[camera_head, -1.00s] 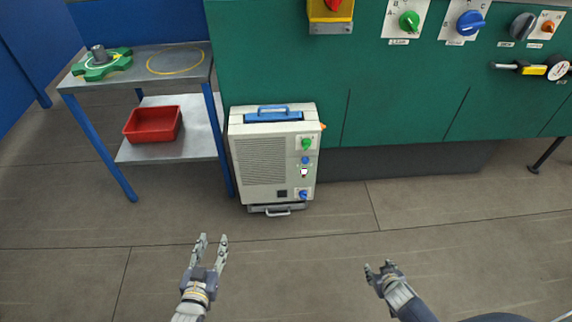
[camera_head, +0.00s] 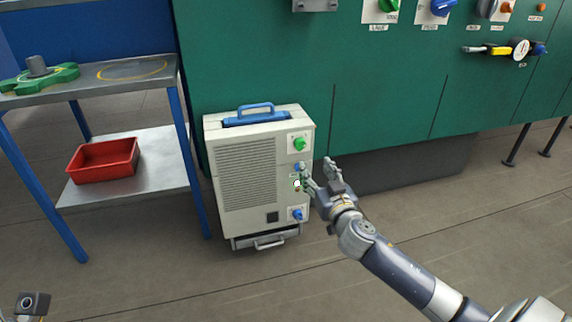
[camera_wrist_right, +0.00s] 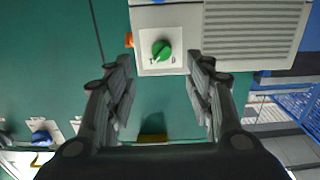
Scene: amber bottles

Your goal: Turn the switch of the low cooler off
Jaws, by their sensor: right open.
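The low cooler (camera_head: 248,175) is a beige box with a grille and a blue handle, upright on the floor against the green cabinet. Its front right strip carries a green knob (camera_head: 300,144) on a white plate, a smaller blue knob (camera_head: 298,167) and a lower blue knob (camera_head: 297,214). My right gripper (camera_head: 320,176) is open and empty at the cooler's right side. In the right wrist view the green knob (camera_wrist_right: 161,50) shows beyond and between the open fingers, apart from them; the plate's small marks are hard to read. My left gripper's fingers are out of view.
A metal side table (camera_head: 115,74) stands left of the cooler, with a green part (camera_head: 52,78) on top and a red bin (camera_head: 103,160) on its lower shelf. The green cabinet (camera_head: 390,90) with several knobs stands behind. The floor in front is clear.

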